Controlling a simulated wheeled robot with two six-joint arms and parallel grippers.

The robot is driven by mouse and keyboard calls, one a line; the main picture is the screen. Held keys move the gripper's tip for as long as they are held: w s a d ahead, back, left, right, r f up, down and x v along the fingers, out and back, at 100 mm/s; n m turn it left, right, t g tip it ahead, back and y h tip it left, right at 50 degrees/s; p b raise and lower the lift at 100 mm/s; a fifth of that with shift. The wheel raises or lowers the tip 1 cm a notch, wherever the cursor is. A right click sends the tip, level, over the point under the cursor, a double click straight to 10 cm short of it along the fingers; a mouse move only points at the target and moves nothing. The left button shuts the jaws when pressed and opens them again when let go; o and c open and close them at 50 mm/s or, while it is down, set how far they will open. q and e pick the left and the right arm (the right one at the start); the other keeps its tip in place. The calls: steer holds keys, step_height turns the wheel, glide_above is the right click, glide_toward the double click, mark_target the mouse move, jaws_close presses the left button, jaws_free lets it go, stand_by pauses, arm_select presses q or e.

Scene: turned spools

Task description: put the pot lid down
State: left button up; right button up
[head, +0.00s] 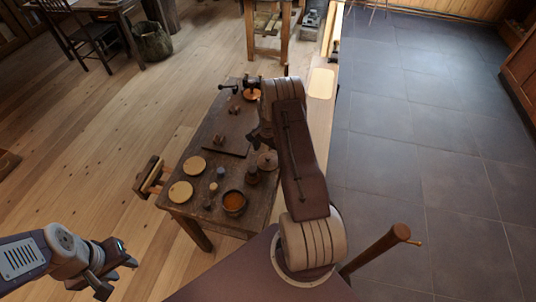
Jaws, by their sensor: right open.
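A brown round lid with a small knob (267,160) lies on the dark workbench (228,163), towards its right edge; I take it for the pot lid. An open round pot (234,204) with orange-brown contents stands at the bench's near end, apart from the lid. My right gripper (256,138) is open, just above and left of the lid in the picture; its arm hides part of the bench, and I cannot tell its height. My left gripper (118,275) is open and empty, low at the left, away from the bench.
A dark board (226,143) lies mid-bench. A vise (153,177) juts from the left side. An orange-brown bowl (251,96) sits at the far end. Bare bench shows between the discs and the board.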

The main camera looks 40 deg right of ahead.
mark_target(268, 157)
step_height(268, 157, up, 9)
steer(key=p, duration=0.5)
steer(key=s+a+r+n, duration=0.3)
steer(key=a+r+n, duration=0.3)
steer(key=a+r, duration=0.4)
steer(key=s+a+r+n, duration=0.2)
steer(key=s+a+n, duration=0.2)
steer(key=s, duration=0.3)
steer(key=s+a+r+n+t, duration=0.1)
steer(key=s+a+r+n, duration=0.1)
steer(key=s+a+n, duration=0.2)
steer(key=s+a, duration=0.2)
steer(key=s, duration=0.1)
steer(key=shift+a+r+n, duration=0.3)
steer(key=shift+a, duration=0.1)
